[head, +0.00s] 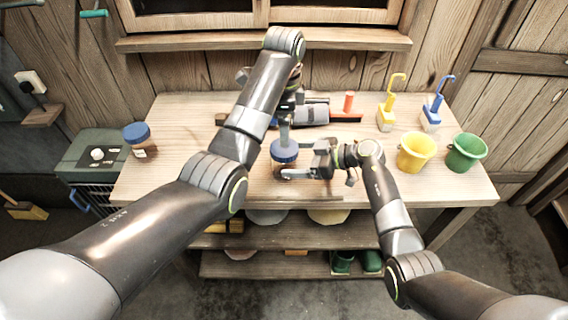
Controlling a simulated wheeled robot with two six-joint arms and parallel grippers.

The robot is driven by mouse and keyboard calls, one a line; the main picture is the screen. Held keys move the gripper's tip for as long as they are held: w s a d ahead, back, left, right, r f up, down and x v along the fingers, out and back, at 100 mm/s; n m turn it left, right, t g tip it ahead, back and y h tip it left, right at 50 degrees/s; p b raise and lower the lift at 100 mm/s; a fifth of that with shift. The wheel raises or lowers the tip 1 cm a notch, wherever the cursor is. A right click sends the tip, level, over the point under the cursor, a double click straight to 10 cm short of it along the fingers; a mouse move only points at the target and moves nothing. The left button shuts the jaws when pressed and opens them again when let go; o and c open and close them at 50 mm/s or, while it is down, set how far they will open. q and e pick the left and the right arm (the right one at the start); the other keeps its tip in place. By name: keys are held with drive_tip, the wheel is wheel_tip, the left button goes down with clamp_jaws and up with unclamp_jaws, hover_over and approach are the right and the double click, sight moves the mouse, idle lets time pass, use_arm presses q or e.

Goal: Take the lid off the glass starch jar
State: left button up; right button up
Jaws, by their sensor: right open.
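A glass jar with a blue lid (285,151) stands near the front middle of the table. The lid sits on top of the jar, whose lower body is partly hidden by my right gripper. No label is readable.
The table's left part is mostly clear.

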sight(284, 161)
drive_tip(key=shift+x, duration=2.15)
drive_tip(key=shift+d, duration=0.1)
drive_tip(key=c, duration=1.9)
use_arm(q)
drive_tip(key=m, duration=0.8)
drive_tip(key=shift+m, duration=0.4)
drive_tip(key=shift+f, duration=4)
drive_tip(key=shift+c, duration=0.5)
